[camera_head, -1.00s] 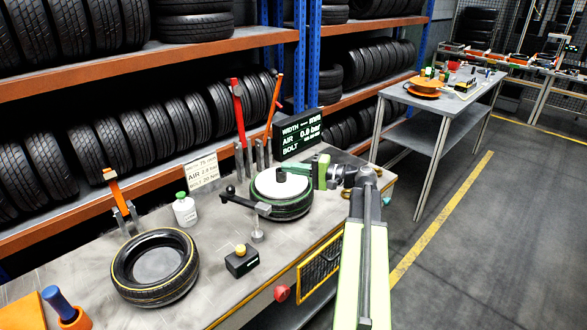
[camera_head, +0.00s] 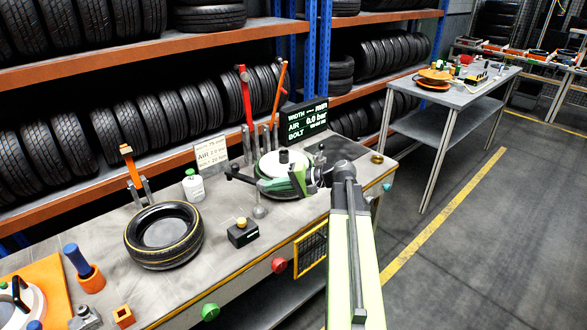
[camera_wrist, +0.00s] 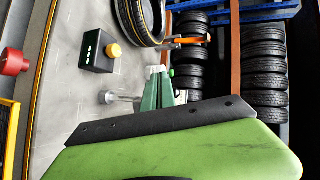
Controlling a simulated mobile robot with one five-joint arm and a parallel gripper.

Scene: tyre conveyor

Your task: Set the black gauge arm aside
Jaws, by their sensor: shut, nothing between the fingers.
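The black gauge arm (camera_head: 243,178) sits on a small metal post (camera_head: 260,210) on the bench, its knobbed end pointing back left. It reaches beside the tyre with the white disc (camera_head: 282,162). My gripper (camera_head: 294,180) is at the near right side of that tyre, to the right of the gauge arm, and holds nothing. In the wrist view, my green gripper fingers (camera_wrist: 155,78) are together, with the metal post (camera_wrist: 120,97) just left of them. The gauge arm itself is hard to make out there, partly hidden behind my gripper.
A second tyre (camera_head: 164,236) lies front left. A black box with a yellow button (camera_head: 242,232), a white bottle (camera_head: 193,186) and upright red and orange tools (camera_head: 246,105) stand around the bench. A display (camera_head: 306,123) stands behind. Bare bench lies left of the post.

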